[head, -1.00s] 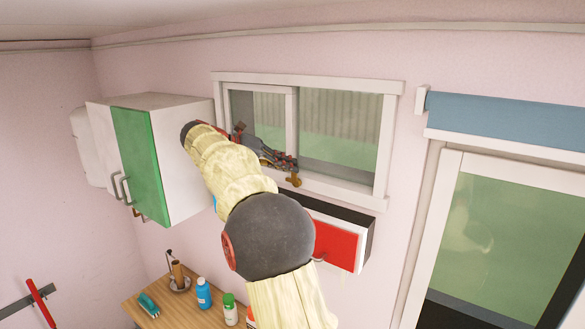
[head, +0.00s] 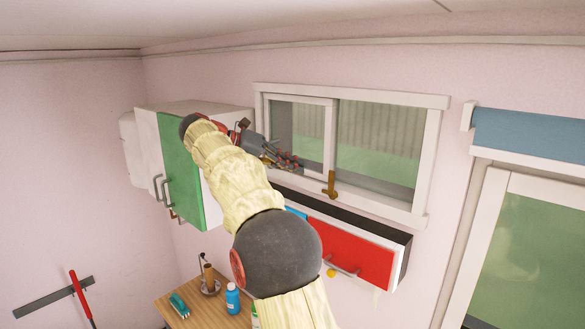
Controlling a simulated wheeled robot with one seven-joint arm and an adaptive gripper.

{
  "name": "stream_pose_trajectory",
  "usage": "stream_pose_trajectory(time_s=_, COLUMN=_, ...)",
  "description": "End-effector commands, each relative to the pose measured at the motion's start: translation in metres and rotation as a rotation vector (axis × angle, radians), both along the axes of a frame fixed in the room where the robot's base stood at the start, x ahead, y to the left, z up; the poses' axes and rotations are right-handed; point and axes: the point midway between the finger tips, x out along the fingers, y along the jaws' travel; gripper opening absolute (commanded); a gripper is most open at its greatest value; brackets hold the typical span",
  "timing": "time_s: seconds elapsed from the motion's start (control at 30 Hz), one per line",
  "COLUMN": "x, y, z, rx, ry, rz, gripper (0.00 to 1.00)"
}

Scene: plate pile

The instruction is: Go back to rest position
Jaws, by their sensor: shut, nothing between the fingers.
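My gripper (head: 290,161) is at the end of my raised arm, in front of the window's lower left part in the head view. Its fingers look shut and nothing shows between them. The arm rises from the bottom of the view and bends up to the left, in front of the green-doored wall cabinet. No plates are in view.
A wall cabinet with a green door (head: 183,175) hangs left of the gripper. A red-fronted cabinet (head: 345,252) hangs below the window (head: 375,145). A wooden counter (head: 192,316) holds a blue bottle (head: 232,298) and a green brush (head: 179,304). A door stands at right.

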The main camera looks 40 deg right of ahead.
Motion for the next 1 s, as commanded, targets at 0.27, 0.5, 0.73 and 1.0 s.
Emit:
stream_pose_trajectory(time_s=0.27, x=0.000, y=0.000, z=0.000, rx=0.000, ry=0.000, rz=0.000, gripper=0.00)
stream_pose_trajectory(time_s=0.5, x=0.007, y=-0.003, z=-0.001, rx=-0.071, ry=-0.167, rz=-0.058, gripper=0.00)
stream_pose_trajectory(time_s=0.73, x=0.042, y=0.003, z=-0.069, rx=-0.092, ry=-0.585, rz=-0.186, gripper=0.00)
stream_pose_trajectory(time_s=1.0, x=0.034, y=0.056, z=-0.179, rx=0.017, ry=-1.061, rz=-0.505, gripper=0.00)
